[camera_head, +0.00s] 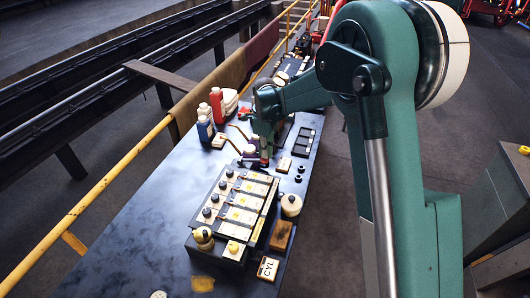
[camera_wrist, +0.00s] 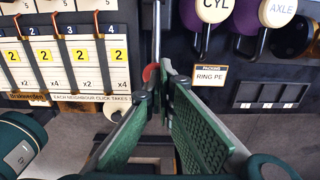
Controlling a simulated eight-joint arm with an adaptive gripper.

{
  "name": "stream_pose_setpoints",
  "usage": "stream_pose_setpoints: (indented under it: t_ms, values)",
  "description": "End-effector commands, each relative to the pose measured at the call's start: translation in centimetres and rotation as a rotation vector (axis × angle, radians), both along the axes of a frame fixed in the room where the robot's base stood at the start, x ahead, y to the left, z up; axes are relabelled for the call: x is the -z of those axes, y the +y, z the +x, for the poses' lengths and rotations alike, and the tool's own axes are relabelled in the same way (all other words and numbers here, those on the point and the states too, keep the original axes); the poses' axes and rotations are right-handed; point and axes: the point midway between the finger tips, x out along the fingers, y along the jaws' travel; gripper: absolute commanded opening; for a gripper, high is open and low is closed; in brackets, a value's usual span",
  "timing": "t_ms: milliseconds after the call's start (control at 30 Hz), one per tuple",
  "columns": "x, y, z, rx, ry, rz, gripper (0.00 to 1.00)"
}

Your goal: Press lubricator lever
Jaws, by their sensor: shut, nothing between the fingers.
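My gripper (camera_head: 264,152) is over the dark workbench, just behind a box-like unit (camera_head: 240,215) with a row of black knobs and yellow-marked cards. In the wrist view my gripper (camera_wrist: 164,72) has its green fingers together, with nothing held between them. A steel rod (camera_wrist: 157,35) with a red end (camera_wrist: 150,72) stands right at the fingertips. It looks like a lever, but I cannot tell for sure. The fingers partly hide the red end, and I cannot tell whether they touch it. The card panel (camera_wrist: 70,60) with yellow "2" labels is left of the fingers.
Red and blue bottles (camera_head: 217,105) stand behind. A yellow rail (camera_head: 90,200) runs along the left.

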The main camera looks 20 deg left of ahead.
Motion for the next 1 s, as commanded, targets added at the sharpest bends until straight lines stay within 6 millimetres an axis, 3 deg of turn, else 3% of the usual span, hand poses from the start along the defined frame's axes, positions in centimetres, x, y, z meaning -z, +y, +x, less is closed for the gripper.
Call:
stream_pose_setpoints:
  t_ms: [267, 700, 1000]
  values:
    - [0.6, -0.3, 0.0, 0.001, 0.001, 0.031, 0.00]
    - [3.8, -1.7, 0.0, 0.001, 0.001, 0.257, 0.00]
    - [5.0, -2.0, 0.0, 0.000, 0.000, 0.267, 0.00]
